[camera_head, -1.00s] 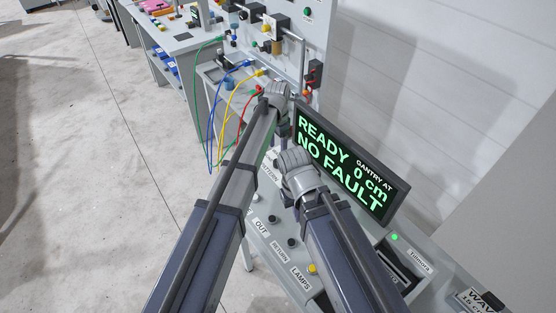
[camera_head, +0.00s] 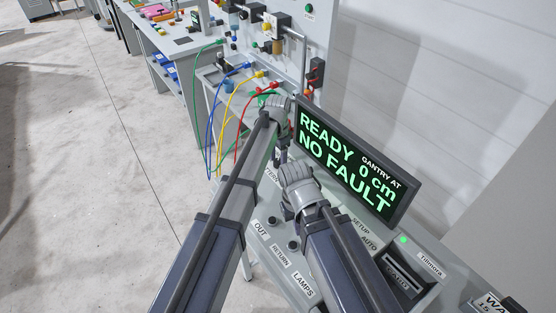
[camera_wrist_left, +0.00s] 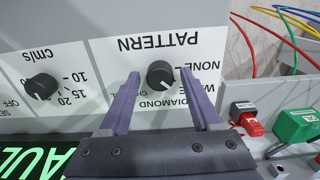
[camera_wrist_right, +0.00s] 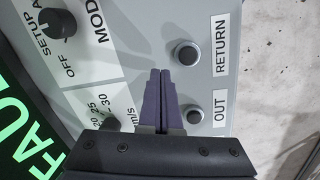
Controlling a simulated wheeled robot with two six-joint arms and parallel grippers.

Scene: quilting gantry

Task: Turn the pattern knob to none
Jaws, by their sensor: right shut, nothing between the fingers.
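The pattern knob (camera_wrist_left: 160,75) is a round black knob on the white panel, upside down in the left wrist view under the word PATTERN. The NONE label (camera_wrist_left: 196,68) is to its right and the DIAMOND label (camera_wrist_left: 168,103) below it. I cannot tell clearly which label its pointer meets. My left gripper (camera_wrist_left: 159,78) is open, its purple fingers on either side of the knob; contact cannot be told. In the head view my arms hide the knob. My right gripper (camera_wrist_right: 160,75) is shut and empty over the panel, beside the OUT and RETURN buttons.
The display (camera_head: 350,160) reads READY, NO FAULT, gantry at 0 cm. The cm/s knob (camera_wrist_left: 40,86) is left of the pattern knob. The RETURN button (camera_wrist_right: 187,53) and mode knob (camera_wrist_right: 57,23) are near my right gripper. Coloured cables and a green block (camera_wrist_left: 297,125) lie beside the panel.

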